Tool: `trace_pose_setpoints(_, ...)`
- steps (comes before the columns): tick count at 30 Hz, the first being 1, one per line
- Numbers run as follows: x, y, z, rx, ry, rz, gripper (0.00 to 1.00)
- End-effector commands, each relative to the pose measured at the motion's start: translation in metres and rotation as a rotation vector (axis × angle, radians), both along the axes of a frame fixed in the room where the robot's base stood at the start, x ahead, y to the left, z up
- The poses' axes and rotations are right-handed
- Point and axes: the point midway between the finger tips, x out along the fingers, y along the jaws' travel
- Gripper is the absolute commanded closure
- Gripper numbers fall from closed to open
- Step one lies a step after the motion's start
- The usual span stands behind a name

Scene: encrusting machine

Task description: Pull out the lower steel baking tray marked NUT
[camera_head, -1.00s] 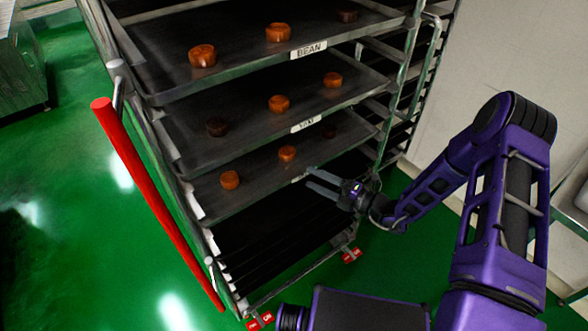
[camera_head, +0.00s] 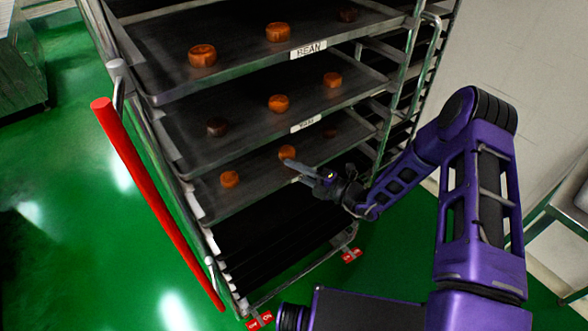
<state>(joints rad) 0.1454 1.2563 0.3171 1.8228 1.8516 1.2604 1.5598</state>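The lowest loaded baking tray (camera_head: 245,200) is dark steel with orange-brown round cakes on it, and it sits in the rack below two other loaded trays. Its label is not readable because my gripper covers that part of the front edge. My gripper (camera_head: 298,172) is at the right part of this tray's front edge, with its grey fingers pointing left. One finger shows over the edge; the other is mostly hidden. I cannot tell whether the fingers are apart or closed on the rim.
The middle tray (camera_head: 240,148) has a small blurred label (camera_head: 306,122). The top tray (camera_head: 190,85) is marked BEAN. A red bar handle (camera_head: 155,200) slopes along the rack's left side. Empty dark slots lie below the trays. Green floor is open at left; a white wall stands at right.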

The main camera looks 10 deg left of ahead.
Motion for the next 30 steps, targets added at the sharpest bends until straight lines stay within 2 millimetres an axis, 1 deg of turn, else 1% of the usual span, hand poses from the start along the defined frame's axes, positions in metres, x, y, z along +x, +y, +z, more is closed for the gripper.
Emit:
trace_pose_setpoints(1, 0.0001, -0.0001, 0.0000, 0.000, 0.000, 0.000, 0.86)
trace_pose_setpoints(3, 0.0000, -0.0002, 0.0000, 0.000, 0.000, 0.000, 0.98)
trace_pose_setpoints(4, 0.0000, -0.0002, 0.0000, 0.000, 0.000, 0.000, 1.00)
trace_pose_setpoints(30, 0.0001, -0.0004, 0.0001, 0.000, 0.000, 0.000, 1.00)
